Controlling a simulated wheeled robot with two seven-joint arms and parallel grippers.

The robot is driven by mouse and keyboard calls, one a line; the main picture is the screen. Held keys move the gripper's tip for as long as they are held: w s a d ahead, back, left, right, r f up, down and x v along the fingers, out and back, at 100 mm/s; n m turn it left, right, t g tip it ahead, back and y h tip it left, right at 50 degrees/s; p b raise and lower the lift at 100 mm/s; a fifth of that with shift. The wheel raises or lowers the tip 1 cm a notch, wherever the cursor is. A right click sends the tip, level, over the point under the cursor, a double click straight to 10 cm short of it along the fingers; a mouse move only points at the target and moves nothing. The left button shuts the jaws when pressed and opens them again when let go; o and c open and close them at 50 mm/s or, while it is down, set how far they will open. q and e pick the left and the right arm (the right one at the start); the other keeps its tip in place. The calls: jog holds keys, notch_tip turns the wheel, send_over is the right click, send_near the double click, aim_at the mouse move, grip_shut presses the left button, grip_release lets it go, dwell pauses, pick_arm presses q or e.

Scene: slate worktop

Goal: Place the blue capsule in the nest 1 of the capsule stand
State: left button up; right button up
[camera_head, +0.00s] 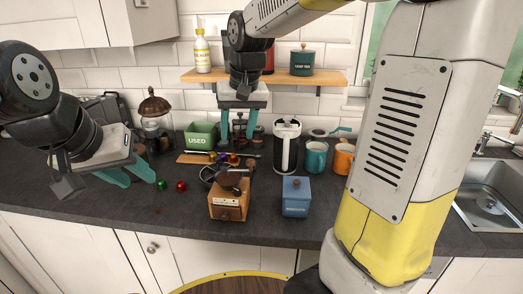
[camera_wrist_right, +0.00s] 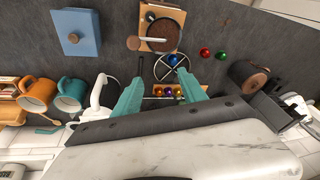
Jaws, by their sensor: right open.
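The blue capsule (camera_wrist_right: 173,60) shows in the right wrist view, at a black ring-shaped wire item (camera_wrist_right: 161,72); I cannot tell whether it lies inside or beside it. A row of gold and purple capsules in the capsule stand (camera_wrist_right: 152,97) shows between my right fingers, nearer the wrist. In the head view this row (camera_head: 234,160) is below my right gripper (camera_head: 237,143). My right gripper is open and empty, pointing down above the worktop. My left gripper (camera_head: 133,178) is open and empty at the left, apart from the capsules. The nests are too small to tell apart.
A red capsule (camera_head: 181,186) and a green capsule (camera_head: 161,185) lie loose near my left gripper. A wooden grinder (camera_head: 228,205), blue canister (camera_head: 295,198), white kettle (camera_head: 286,148), teal mug (camera_head: 315,158), orange mug (camera_head: 343,158) and green USED bin (camera_head: 201,134) stand around.

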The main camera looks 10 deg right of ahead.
jog(key=s+d+t, duration=0.1)
jog(key=s+d, duration=0.2)
jog(key=s, duration=0.5)
jog(key=s+d+t, duration=0.2)
jog(key=s+d, duration=0.2)
jog(key=s, duration=0.5)
jog(key=shift+s+r+y, duration=0.15)
jog(key=shift+r+y, duration=0.25)
jog(key=shift+r, duration=0.05)
